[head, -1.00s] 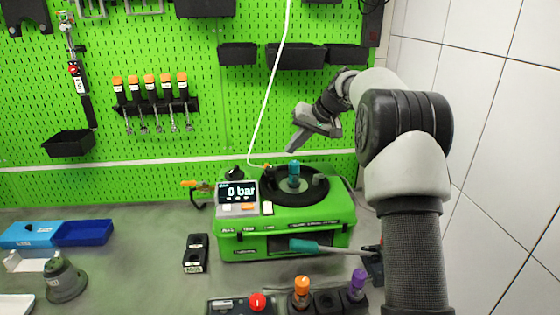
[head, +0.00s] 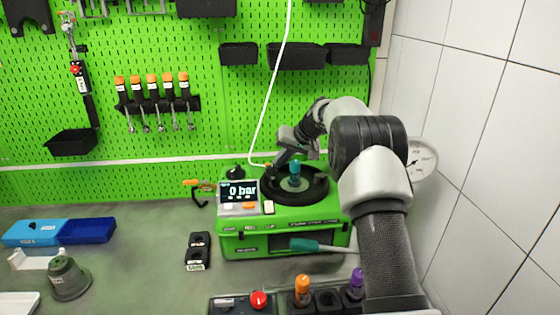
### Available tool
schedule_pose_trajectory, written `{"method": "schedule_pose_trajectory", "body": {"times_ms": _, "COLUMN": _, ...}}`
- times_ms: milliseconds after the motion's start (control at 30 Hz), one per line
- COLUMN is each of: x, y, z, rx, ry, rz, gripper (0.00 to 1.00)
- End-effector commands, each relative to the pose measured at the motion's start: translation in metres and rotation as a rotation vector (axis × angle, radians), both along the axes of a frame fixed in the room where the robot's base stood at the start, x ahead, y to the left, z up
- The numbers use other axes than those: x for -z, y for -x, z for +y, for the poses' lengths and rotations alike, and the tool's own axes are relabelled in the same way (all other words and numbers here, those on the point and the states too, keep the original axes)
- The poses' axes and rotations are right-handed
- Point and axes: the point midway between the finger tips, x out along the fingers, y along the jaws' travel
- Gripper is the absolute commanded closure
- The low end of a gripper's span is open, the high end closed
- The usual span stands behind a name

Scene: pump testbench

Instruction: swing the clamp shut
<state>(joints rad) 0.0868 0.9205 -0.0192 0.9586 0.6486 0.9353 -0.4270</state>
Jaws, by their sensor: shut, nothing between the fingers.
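The green pump testbench (head: 285,225) stands on the grey bench, with a black ring (head: 313,194) on its top. A teal-topped part (head: 295,169) stands upright in the ring's middle. My gripper (head: 273,171) is shut and empty. It points down at the back left of the ring, just left of the teal part. I cannot tell whether it touches the ring. I cannot pick out the clamp clearly; my gripper and wrist cover the back of the ring.
The display (head: 238,192) reads 0 bar at the testbench's left. A teal-handled screwdriver (head: 304,245) lies across its front. Orange (head: 302,285) and purple (head: 356,278) handled tools stand in front. A gauge (head: 423,160) is on the right wall.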

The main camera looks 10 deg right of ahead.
Motion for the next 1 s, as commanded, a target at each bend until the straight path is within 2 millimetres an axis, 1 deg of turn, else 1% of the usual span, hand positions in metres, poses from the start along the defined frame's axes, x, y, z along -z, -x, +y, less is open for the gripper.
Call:
{"method": "schedule_pose_trajectory", "body": {"times_ms": 233, "x": -0.0005, "y": -0.0002, "z": -0.0003, "rx": -0.013, "ry": -0.001, "rz": 0.000, "gripper": 1.00}}
{"method": "schedule_pose_trajectory", "body": {"times_ms": 800, "x": -0.0003, "y": -0.0010, "z": -0.0001, "rx": -0.135, "ry": -0.001, "rz": 0.001, "gripper": 1.00}}
{"method": "schedule_pose_trajectory", "body": {"times_ms": 1000, "x": -0.0007, "y": -0.0010, "z": 0.0033, "rx": -0.132, "ry": -0.001, "rz": 0.001, "gripper": 1.00}}
